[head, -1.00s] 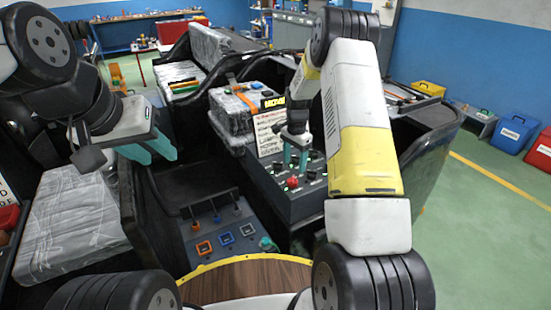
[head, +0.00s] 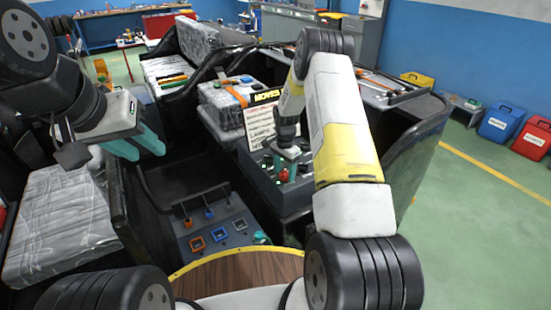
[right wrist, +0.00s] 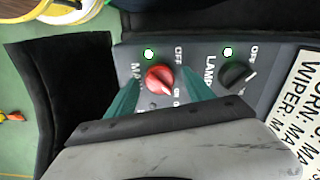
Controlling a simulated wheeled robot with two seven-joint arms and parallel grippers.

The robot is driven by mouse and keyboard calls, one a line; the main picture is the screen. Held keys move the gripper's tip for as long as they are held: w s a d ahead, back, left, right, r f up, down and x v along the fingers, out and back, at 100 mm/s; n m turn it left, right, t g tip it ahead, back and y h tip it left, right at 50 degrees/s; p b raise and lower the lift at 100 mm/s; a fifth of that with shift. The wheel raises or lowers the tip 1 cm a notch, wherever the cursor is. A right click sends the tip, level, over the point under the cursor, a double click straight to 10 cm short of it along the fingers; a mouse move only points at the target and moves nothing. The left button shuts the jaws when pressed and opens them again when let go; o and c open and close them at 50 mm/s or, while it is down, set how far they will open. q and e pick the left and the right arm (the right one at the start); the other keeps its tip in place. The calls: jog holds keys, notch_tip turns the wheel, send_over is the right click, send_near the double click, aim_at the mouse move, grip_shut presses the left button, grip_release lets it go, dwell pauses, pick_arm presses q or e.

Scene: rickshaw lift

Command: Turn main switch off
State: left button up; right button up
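The main switch is a red knob (right wrist: 160,79) on the grey control panel (head: 283,200); it also shows in the head view (head: 284,176). In the right wrist view its pointer aims at the ON side, and its label is partly hidden. A green light (right wrist: 149,54) is lit beside it. My right gripper (right wrist: 161,84) is open, with one teal finger on each side of the red knob; I cannot tell whether they touch it. My left gripper (head: 137,147) is open and empty, above the left side of the vehicle.
A black LAMP knob (right wrist: 236,75) with its own lit light sits beside the main switch. A white text sign (head: 261,127) stands behind the panel. A lower panel with coloured switches (head: 218,234) is nearer me.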

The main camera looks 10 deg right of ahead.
grip_shut()
jog(key=shift+n, duration=0.4)
jog(key=n, duration=0.3)
jog(key=shift+n, duration=0.4)
jog(key=n, duration=0.4)
jog(key=shift+n, duration=0.3)
jog(key=n, duration=0.4)
jog(key=shift+n, duration=2.4)
jog(key=shift+s, duration=0.1)
